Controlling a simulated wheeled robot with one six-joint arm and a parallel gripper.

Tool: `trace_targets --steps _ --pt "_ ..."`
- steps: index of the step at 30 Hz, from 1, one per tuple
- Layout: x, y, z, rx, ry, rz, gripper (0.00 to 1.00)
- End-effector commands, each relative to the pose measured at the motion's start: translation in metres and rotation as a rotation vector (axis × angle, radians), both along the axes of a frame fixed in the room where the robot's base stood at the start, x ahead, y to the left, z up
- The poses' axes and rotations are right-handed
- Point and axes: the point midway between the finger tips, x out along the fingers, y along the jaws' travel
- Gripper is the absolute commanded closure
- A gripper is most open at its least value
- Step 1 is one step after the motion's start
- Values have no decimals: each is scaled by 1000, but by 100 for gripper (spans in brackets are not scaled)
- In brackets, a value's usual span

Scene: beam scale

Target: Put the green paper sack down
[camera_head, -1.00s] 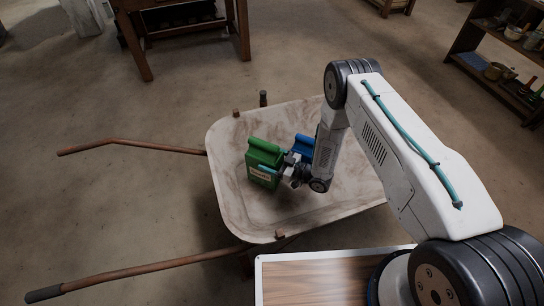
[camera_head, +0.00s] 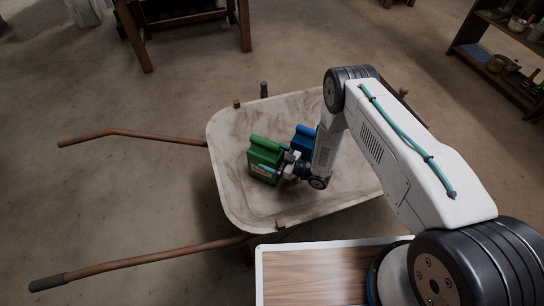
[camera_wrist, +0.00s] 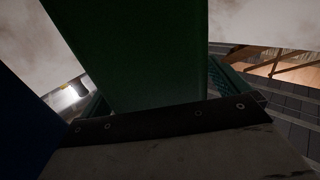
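The green paper sack (camera_head: 264,160) is upright in the wheelbarrow's pale tray (camera_head: 238,192), left of its middle. Whether its base touches the tray floor, I cannot tell. My gripper (camera_head: 282,166) is at the sack's right side, with its teal fingers on the sack. In the wrist view the green sack (camera_wrist: 150,55) fills the space between the two finger pads (camera_wrist: 160,98), so the gripper is shut on it. The sack's lower part is out of the wrist view.
A blue sack (camera_head: 304,140) stands in the tray just behind and right of the green one, partly hidden by my arm. The tray has free room at the front and left. Wooden handles (camera_head: 150,262) stick out to the left. A shelf (camera_head: 500,75) stands at upper right.

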Motion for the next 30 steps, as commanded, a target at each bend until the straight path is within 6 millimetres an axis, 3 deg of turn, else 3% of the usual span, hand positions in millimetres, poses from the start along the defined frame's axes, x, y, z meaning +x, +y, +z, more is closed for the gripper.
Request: trace_targets --steps 5,18,30 --pt "0 -1 3 0 0 -1 0" --pt "-32 -59 2 0 1 -2 0" --pt "-37 -66 2 0 0 0 0"
